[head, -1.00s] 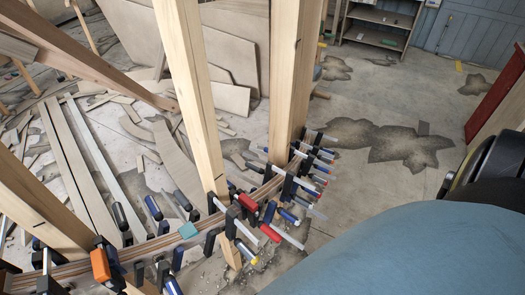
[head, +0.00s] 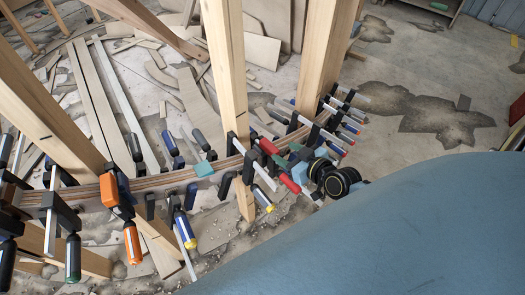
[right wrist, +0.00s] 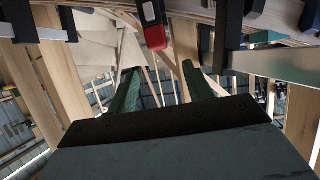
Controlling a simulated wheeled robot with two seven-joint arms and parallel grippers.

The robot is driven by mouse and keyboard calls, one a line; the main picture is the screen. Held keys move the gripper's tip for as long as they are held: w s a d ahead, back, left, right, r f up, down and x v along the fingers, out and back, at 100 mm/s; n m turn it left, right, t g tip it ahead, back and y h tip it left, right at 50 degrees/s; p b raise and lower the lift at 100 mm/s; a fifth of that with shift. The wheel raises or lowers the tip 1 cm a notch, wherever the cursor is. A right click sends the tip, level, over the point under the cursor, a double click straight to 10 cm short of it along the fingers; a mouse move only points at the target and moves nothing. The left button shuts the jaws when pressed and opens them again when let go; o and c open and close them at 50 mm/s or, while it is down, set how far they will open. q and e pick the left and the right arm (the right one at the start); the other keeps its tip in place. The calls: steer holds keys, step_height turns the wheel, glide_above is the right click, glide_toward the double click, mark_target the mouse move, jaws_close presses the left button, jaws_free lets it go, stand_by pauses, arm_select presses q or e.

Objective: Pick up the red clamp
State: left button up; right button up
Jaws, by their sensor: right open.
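The red clamp (head: 268,146) has a red and black jaw and a red handle (head: 290,184). It is on the curved laminated strip (head: 150,183), just right of the middle post. In the right wrist view a red-tipped black clamp part (right wrist: 155,37) shows at the top middle, above and beyond the fingers. My right gripper (head: 297,158) is beside the red clamp, on its right. Its two green fingers (right wrist: 160,82) are apart with nothing between them; contact with the clamp cannot be told. My left gripper is not in view.
An orange clamp (head: 116,190) and several blue-handled and black clamps crowd the strip. Wooden posts (head: 225,70) rise close behind the clamps. Loose boards lie on the floor behind; open floor (head: 420,60) lies at the back right.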

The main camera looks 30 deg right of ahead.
mark_target(264, 141)
steer(key=b+x, duration=0.1)
steer(key=x, duration=0.4)
steer(key=shift+f, duration=0.1)
steer(key=b+x, duration=0.1)
steer(key=x, duration=0.4)
steer(key=shift+w+a+f, duration=0.1)
steer(key=shift+w+a, duration=0.05)
steer(key=shift+w, duration=0.1)
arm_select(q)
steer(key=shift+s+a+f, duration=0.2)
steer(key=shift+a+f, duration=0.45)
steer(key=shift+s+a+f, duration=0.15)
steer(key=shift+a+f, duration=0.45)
arm_select(e)
steer(key=shift+c, duration=0.3)
steer(key=c, duration=0.9)
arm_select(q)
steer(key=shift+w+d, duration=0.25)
arm_select(e)
jaws_close()
